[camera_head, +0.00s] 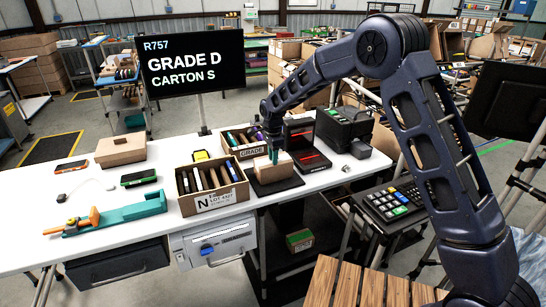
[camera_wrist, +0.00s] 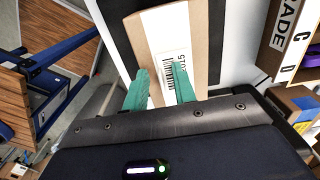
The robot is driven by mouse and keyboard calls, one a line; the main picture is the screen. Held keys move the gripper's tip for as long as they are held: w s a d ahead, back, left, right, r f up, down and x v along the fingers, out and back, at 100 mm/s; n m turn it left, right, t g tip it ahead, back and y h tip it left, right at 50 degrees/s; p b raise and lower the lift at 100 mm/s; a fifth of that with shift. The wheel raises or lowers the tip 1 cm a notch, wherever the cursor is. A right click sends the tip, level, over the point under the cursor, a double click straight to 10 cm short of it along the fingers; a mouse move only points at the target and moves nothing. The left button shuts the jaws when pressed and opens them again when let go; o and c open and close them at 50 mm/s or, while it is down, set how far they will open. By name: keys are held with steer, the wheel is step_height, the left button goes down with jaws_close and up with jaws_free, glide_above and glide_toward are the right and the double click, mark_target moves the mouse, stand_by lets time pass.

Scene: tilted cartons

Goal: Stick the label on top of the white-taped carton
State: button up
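A small tan carton (camera_head: 275,171) sits on a black pad (camera_head: 290,184) near the right end of the white table. My gripper (camera_head: 274,153) is directly over this carton, pointing down. In the wrist view its teal fingers (camera_wrist: 161,85) stand apart with the label showing between and behind them. I cannot tell whether the fingertips touch the label or carton.
Another brown carton (camera_head: 120,150) lies at the table's left. An open box marked "N" (camera_head: 214,199) and a box marked "GRADE" (camera_head: 250,152) stand close left of the pad. Black devices (camera_head: 307,150) stand behind right. A screen (camera_head: 193,64) reads "GRADE D CARTON S".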

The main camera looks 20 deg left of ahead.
step_height(320, 180, up, 17)
stand_by(1.4)
steer(key=shift+f, duration=0.1)
